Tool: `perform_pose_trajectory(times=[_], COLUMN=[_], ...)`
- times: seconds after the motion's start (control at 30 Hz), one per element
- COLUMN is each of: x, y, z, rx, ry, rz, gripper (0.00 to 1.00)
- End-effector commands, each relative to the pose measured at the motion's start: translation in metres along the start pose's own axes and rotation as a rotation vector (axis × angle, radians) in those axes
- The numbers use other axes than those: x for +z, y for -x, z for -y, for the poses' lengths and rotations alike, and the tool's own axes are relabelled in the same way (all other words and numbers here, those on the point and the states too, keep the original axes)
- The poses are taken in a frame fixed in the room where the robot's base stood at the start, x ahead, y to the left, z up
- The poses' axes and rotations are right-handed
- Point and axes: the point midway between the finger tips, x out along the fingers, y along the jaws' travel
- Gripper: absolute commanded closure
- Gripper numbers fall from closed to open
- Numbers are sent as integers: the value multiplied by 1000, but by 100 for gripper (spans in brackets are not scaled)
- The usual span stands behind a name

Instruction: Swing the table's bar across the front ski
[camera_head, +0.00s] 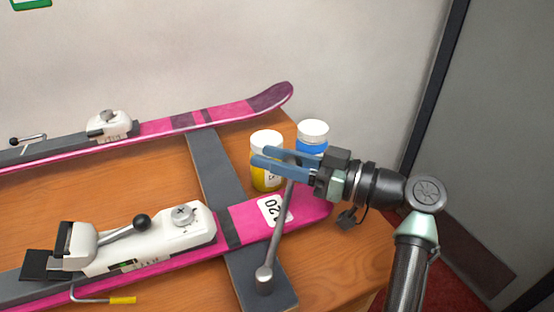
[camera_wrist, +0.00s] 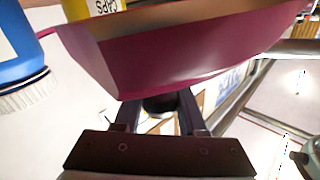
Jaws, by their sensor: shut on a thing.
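The front pink ski (camera_head: 245,222) lies along the near side of the wooden table, with a white binding (camera_head: 150,243) on it. The table's grey metal bar (camera_head: 277,235) rises from a round pivot near the front edge and slants over the front ski beside its "120" label (camera_head: 274,210). My gripper (camera_head: 260,156), with blue fingers, is shut on the bar's upper end, beyond the ski's far edge. In the wrist view, my gripper (camera_wrist: 158,104) has a dark round part between its fingers, below the pink ski (camera_wrist: 190,60). The exact contact is partly hidden.
A yellow jar (camera_head: 262,180) with a white lid stands just behind my fingers, and a blue jar (camera_head: 313,136) stands close beside my gripper. The rear ski (camera_head: 190,124) lies at the back. A yellow-handled hex key (camera_head: 122,300) is at the front left.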

Motion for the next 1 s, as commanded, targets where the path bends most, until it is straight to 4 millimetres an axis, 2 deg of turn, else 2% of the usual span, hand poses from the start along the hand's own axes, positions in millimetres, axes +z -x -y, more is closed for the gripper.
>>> perform_pose_trajectory(times=[0.17,0.2,0.33,0.6,0.73,0.87,1.0], x=[0,0,0,0,0,-1,-1], y=[0,0,0,0,7,28,59], z=[0,0,0,0,-1,-1,-1], rx=[-1,-1,0,1,3,5,5], ry=[-1,-1,0,0,0,0,0], rz=[1,1,0,0,-1,-2,-2], gripper=[100,54,31,30,30,30,30])
